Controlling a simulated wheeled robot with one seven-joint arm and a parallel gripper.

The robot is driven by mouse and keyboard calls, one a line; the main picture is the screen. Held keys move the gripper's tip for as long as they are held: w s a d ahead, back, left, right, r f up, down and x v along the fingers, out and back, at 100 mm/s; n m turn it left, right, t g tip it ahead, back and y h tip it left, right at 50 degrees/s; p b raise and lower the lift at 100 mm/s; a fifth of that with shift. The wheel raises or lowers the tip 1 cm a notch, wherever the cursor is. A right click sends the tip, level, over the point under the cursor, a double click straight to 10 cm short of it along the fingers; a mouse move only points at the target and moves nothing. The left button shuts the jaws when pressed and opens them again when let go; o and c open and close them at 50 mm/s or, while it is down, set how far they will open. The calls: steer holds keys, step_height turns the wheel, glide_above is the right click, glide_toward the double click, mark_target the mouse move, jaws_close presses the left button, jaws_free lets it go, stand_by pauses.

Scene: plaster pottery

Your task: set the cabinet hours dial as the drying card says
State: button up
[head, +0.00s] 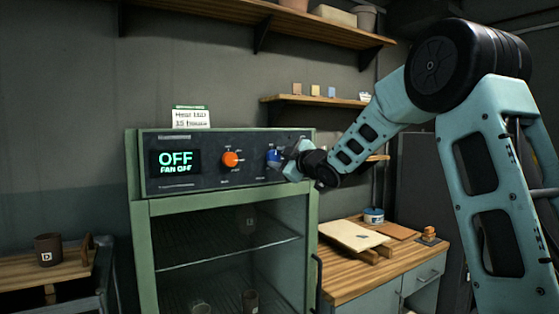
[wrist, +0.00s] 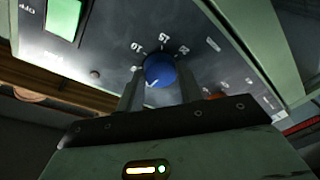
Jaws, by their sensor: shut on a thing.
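The drying cabinet (head: 140,230) is green with a dark control panel. Its blue dial (head: 272,156) is at the panel's right; in the wrist view the blue dial (wrist: 160,70) has a white mark at its lower left, and 10 and 15 are printed around it. My gripper (head: 283,159) is shut on the blue dial, one finger on each side in the wrist view (wrist: 160,88). The white drying card (head: 191,118) stands on the cabinet; its lower line seems to read 15 hours, and its upper line is blurred.
An orange dial (head: 230,159) sits left of the blue one. The display (head: 175,161) reads OFF and FAN OFF. Shelves (head: 318,101) hang behind my arm. A wooden bench (head: 345,283) with boards stands right; a dark mug (head: 48,249) is on the left table.

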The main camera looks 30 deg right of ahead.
steer(key=m, duration=0.1)
steer(key=m+b, duration=0.1)
steer(key=m, duration=0.2)
steer(key=shift+f+t+b, duration=0.25)
steer(key=shift+t+b, duration=0.05)
steer(key=m+b, duration=0.1)
steer(key=m, duration=0.3)
steer(key=shift+f+h, duration=0.1)
steer(key=shift+h, duration=0.2)
steer(key=m+b, duration=0.1)
steer(key=m, duration=0.3)
steer(key=m+t+h+b, duration=0.1)
steer(key=m, duration=0.3)
steer(key=shift+a+m+h, duration=0.2)
steer(key=shift+m+h, duration=0.1)
steer(key=m+h+b, duration=0.1)
steer(key=m, duration=0.3)
steer(key=m+b, duration=0.1)
steer(key=m, duration=0.3)
steer(key=shift+a+h+b, duration=0.15)
steer(key=shift+h+b, duration=0.2)
steer(key=shift+h, duration=0.05)
steer(key=m+b, duration=0.1)
steer(key=m, duration=0.3)
steer(key=shift+g+h, duration=0.3)
steer(key=shift+m+b, duration=0.9)
steer(key=shift+m, duration=0.8)
steer(key=shift+g, duration=0.3)
